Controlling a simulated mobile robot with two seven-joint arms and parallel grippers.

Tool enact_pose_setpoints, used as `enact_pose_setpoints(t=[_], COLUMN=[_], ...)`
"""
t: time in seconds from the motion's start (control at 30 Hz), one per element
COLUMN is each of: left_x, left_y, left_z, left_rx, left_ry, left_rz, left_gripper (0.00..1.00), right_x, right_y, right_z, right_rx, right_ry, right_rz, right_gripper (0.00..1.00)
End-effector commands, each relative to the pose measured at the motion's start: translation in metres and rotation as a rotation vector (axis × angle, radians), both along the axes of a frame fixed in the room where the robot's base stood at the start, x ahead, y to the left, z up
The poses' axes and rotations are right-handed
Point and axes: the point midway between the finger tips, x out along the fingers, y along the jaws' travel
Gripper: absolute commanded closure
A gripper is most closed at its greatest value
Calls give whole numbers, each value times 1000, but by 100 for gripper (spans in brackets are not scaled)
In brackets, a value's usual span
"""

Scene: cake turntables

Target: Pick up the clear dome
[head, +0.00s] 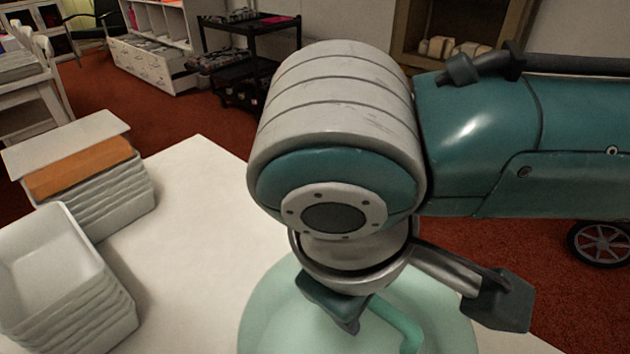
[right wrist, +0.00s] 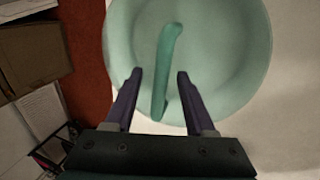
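The clear dome (head: 262,325) is a pale green, see-through round piece on the white table, cut off by the bottom edge of the head view. My right arm hides part of it. A darker green bar-like handle (head: 408,330) stands on its top. In the right wrist view the dome (right wrist: 225,45) fills the upper middle, with the handle (right wrist: 165,60) running across it. My right gripper (right wrist: 159,76) is open above the dome, one finger on each side of the handle, with gaps to both. In the head view this gripper (head: 345,318) is partly hidden. My left gripper is not in view.
Stacked white trays (head: 62,280) stand at the table's left edge. Behind them is another stack (head: 112,198) with an orange-brown board and a white board on top. The white table (head: 190,250) is bare between the trays and the dome. A black shelf cart (head: 240,50) stands farther back.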

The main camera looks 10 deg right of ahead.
Motion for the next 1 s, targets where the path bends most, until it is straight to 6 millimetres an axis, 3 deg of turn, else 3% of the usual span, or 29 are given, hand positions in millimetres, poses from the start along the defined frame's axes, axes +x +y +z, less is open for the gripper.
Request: enact_pose_setpoints(t=[0.07, 0.47, 1.0], left_x=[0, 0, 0], left_y=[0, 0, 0], left_z=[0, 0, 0], left_rx=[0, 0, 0], left_ry=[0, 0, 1], left_rz=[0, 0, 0], left_gripper=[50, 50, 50], right_x=[0, 0, 0], right_y=[0, 0, 0], right_z=[0, 1, 0], right_rx=[0, 1, 1], right_ry=[0, 0, 1], right_rz=[0, 0, 1], right_gripper=[54, 99, 100])
